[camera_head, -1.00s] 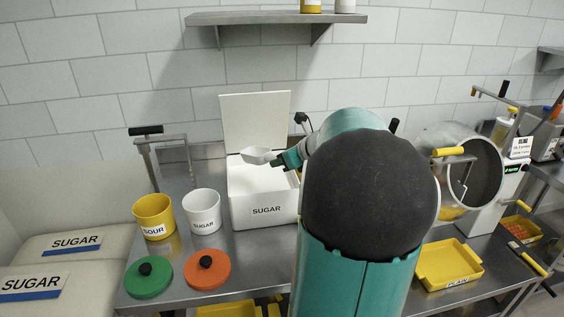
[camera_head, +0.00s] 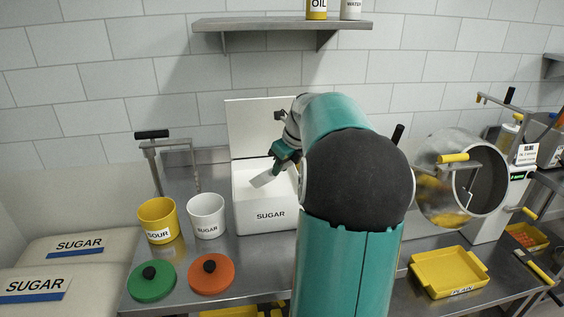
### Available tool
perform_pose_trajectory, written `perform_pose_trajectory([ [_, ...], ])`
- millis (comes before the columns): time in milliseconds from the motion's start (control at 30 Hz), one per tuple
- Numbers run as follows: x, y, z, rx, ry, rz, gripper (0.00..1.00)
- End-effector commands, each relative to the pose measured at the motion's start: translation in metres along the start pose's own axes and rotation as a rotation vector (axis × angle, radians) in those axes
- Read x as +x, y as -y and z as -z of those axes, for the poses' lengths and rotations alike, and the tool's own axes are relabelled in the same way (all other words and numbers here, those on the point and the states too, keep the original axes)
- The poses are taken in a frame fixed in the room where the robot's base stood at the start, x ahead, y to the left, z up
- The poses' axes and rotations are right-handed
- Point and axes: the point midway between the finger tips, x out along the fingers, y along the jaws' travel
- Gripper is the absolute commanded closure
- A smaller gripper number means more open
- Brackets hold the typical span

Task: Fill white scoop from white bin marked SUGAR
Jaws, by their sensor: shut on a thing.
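The white bin marked SUGAR (camera_head: 266,216) stands on the steel table with its lid (camera_head: 252,124) raised against the wall. White sugar shows inside it. My gripper (camera_head: 281,163) is over the bin opening, shut on the white scoop (camera_head: 262,179). The scoop tilts down to the left and its lower end is at or in the sugar. I cannot tell how deep it is or whether it holds any sugar. My own arm hides the right side of the bin.
Left of the bin stand a white SUGAR bucket (camera_head: 207,217) and a yellow SOUR bucket (camera_head: 158,222). A green lid (camera_head: 151,283) and an orange lid (camera_head: 212,276) lie in front. A steel drum (camera_head: 463,183) and yellow tray (camera_head: 449,275) are right of my arm.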

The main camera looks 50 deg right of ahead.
Motion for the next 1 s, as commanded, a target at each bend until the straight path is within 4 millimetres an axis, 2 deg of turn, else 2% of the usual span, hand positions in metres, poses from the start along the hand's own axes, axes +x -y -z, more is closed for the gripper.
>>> perform_pose_trajectory([
  [700,0.054,-0.001,0.024,-0.001,0.0,-0.002,1.0],
  [1000,0.07,0.0,0.032,-0.001,0.002,0.0,1.0],
])
